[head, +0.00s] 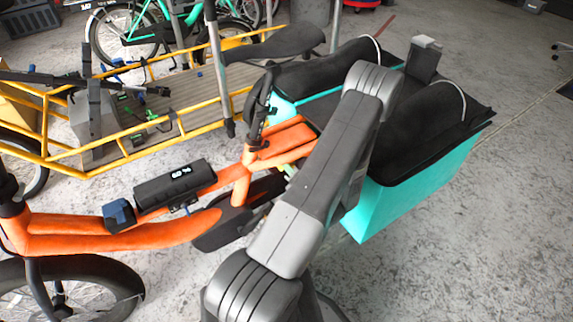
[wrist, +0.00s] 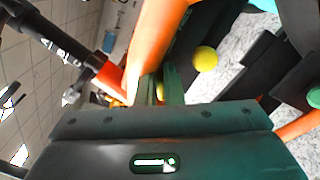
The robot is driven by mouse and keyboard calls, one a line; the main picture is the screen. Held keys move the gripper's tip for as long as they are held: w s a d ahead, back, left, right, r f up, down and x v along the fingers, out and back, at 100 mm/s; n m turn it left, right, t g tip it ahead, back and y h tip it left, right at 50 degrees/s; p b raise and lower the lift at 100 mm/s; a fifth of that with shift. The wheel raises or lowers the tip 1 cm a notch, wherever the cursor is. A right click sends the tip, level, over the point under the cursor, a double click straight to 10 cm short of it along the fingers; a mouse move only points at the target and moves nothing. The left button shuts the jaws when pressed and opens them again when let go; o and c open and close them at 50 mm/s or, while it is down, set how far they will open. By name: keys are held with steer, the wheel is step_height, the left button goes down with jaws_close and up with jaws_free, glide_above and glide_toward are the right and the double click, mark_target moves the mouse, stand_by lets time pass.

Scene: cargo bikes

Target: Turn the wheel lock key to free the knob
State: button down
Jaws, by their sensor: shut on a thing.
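In the wrist view my gripper (wrist: 160,85) reaches up beside an orange frame tube, its two green fingers close together. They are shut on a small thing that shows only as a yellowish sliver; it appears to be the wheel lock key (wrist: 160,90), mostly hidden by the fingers. A round yellow knob (wrist: 205,58) sits to the right of the fingertips, apart from them. The way the key is turned cannot be seen. In the head view my arm hides most of the gripper, and I cannot make out the key or knob.
The orange bike frame (head: 165,238) passes close to my arm; its tube (wrist: 155,35) also runs just above my fingers. A turquoise cargo box (head: 400,205) stands right of the arm. A yellow cargo bike (head: 190,128) is behind. Floor at the right is clear.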

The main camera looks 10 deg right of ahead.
steer(key=m, duration=0.2)
steer(key=m+p, duration=0.1)
steer(key=m, duration=0.2)
steer(key=shift+d+f+m, duration=0.1)
steer(key=shift+f+m, duration=0.15)
steer(key=shift+m, duration=0.05)
steer(key=shift+p, duration=0.3)
steer(key=c, duration=1.6)
jaws_free()
steer(key=shift+o, duration=0.2)
steer(key=p+v, duration=0.1)
steer(key=v, duration=1.2)
steer(key=shift+s, duration=0.4)
steer(key=shift+w+d, duration=0.1)
steer(key=b+x, duration=0.1)
steer(key=x, duration=1.2)
steer(key=shift+w, duration=0.35)
